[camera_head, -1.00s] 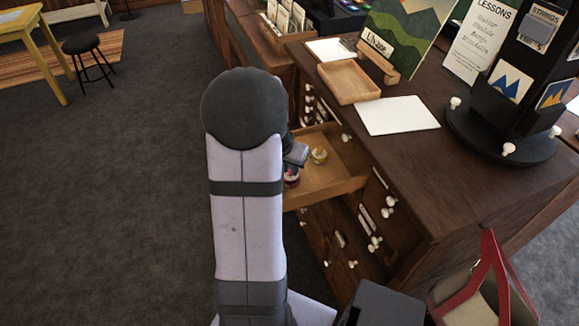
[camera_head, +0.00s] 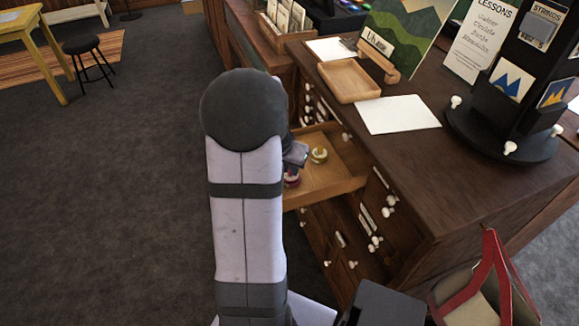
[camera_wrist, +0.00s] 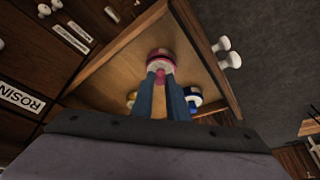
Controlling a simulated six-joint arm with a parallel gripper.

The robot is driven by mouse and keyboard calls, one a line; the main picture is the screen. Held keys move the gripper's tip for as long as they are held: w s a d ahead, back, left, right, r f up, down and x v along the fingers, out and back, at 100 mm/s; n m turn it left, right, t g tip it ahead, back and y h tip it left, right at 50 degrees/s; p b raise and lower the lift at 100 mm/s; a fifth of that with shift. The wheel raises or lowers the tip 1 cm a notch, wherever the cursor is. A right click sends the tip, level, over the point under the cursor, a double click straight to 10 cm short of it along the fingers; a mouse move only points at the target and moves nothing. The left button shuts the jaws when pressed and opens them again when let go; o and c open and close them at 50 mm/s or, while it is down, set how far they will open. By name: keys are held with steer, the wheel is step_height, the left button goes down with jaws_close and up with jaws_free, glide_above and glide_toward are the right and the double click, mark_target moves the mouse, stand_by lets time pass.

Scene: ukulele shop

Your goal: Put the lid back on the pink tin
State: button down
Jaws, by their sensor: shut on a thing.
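My gripper (camera_wrist: 165,84) reaches down into an open wooden drawer and is shut on the small knob of the pink lid (camera_wrist: 161,68). In the head view my gripper (camera_head: 296,155) is mostly behind my own arm. The pink tin (camera_head: 292,181) stands in the drawer just below it, partly hidden. In the wrist view pink and pale bands show at the fingertips, with lid and tin lined up closely. I cannot tell whether the lid is seated on the tin or just above it.
The open drawer (camera_head: 335,189) has low walls around my gripper. A yellow tin (camera_head: 319,155) stands close by, and a blue-topped tin (camera_wrist: 192,95) shows beside the fingers. The cabinet top (camera_head: 420,165) overhangs at right, with a wooden tray (camera_head: 349,97) on it.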

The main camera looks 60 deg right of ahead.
stand_by(0.9)
steer(key=c, duration=1.2)
jaws_free()
steer(key=shift+r, duration=0.15)
steer(key=shift+r+p, duration=2.45)
steer(key=shift+r, duration=0.9)
jaws_close()
steer(key=shift+f, duration=0.25)
steer(key=shift+f+b, duration=0.35)
steer(key=shift+b, duration=0.25)
